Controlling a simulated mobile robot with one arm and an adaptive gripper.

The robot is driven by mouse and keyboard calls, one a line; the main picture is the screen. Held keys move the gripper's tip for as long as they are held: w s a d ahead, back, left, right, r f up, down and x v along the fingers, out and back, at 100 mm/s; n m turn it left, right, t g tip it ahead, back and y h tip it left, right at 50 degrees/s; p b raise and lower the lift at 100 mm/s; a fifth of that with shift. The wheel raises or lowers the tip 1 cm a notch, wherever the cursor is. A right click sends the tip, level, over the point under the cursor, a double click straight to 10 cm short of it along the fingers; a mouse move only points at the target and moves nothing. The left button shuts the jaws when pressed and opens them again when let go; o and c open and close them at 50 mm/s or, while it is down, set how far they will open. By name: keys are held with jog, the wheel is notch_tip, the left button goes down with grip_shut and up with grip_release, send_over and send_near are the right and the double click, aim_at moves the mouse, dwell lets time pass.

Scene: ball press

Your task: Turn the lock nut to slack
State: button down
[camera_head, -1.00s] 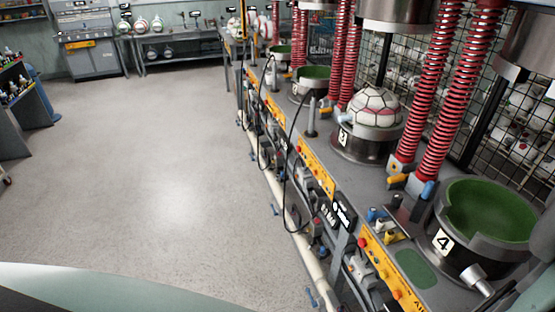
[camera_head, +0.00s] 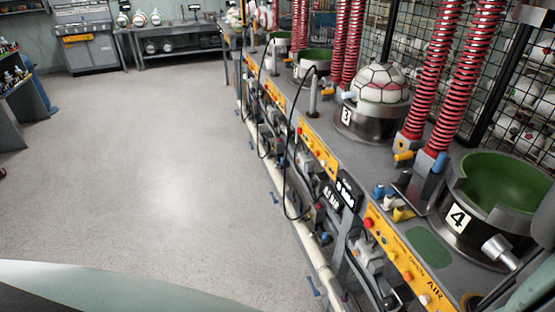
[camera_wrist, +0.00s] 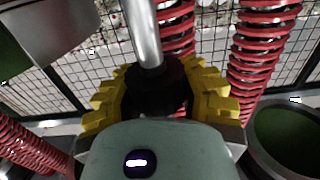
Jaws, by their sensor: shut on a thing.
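In the wrist view my gripper (camera_wrist: 160,90) has its two yellow ridged fingers on either side of a dark round part, which looks like the lock nut (camera_wrist: 153,80). It is shut on this part. A shiny metal rod (camera_wrist: 146,35) rises out of the nut toward the top of the picture. The nut's lower side is hidden by my wrist, and I cannot tell how far it is turned. The head view shows neither my gripper nor the nut clearly.
Station 4 has a green-lined cup (camera_head: 505,185) with a metal stub. Station 3 holds a white ball (camera_head: 381,83). Red springs (camera_head: 418,75) and a wire mesh stand behind. A yellow control strip (camera_head: 400,262) runs along the bench front. The floor (camera_head: 150,170) at left is clear.

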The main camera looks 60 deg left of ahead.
jog(key=shift+r, duration=0.2)
jog(key=c, duration=0.5)
grip_release()
jog(key=shift+s+f, duration=0.1)
jog(key=shift+f, duration=0.1)
jog(key=shift+v, duration=6)
